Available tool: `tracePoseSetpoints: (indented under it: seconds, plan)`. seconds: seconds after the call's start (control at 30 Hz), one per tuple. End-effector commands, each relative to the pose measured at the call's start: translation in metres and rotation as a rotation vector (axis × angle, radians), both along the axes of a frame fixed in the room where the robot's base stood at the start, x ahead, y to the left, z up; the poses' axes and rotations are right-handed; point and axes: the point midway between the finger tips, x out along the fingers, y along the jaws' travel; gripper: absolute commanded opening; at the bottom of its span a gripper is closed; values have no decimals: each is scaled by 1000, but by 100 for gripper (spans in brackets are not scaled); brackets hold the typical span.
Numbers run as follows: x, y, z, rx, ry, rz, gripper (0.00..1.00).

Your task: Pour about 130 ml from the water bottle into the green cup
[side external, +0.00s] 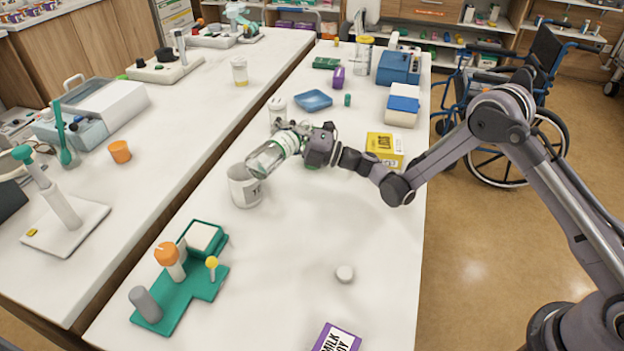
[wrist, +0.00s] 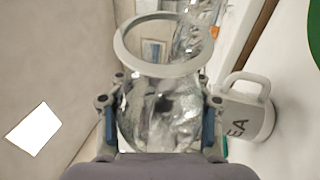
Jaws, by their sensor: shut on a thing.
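My gripper (side external: 297,141) is shut on a clear bottle (side external: 266,159), held tilted with its lower end toward the left, close over a pale mug (side external: 244,190). In the wrist view the clear bottle (wrist: 160,112) sits between the two fingers of my gripper (wrist: 160,125), with a pale ring around it. The mug (wrist: 250,112), with dark lettering, shows to its right there. I cannot tell whether water is flowing or how full the mug is. I cannot make out a cup that is clearly green; a green patch (wrist: 314,30) is cut off at the wrist view's right edge.
A white canister (side external: 277,108) stands just behind my gripper. A blue tray (side external: 313,100) and a yellow box (side external: 384,148) are farther back and right. A green stand with knobs (side external: 180,300) is at front left. A small white disc (side external: 345,273) lies on otherwise clear tabletop.

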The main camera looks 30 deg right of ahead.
Motion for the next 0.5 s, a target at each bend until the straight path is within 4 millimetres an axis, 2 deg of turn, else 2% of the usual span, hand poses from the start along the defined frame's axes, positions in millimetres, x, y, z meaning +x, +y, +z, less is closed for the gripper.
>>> tracePoseSetpoints:
  seconds: [0.5]
  plan:
    - [-2, 3, 4, 31, 18, 1, 0]
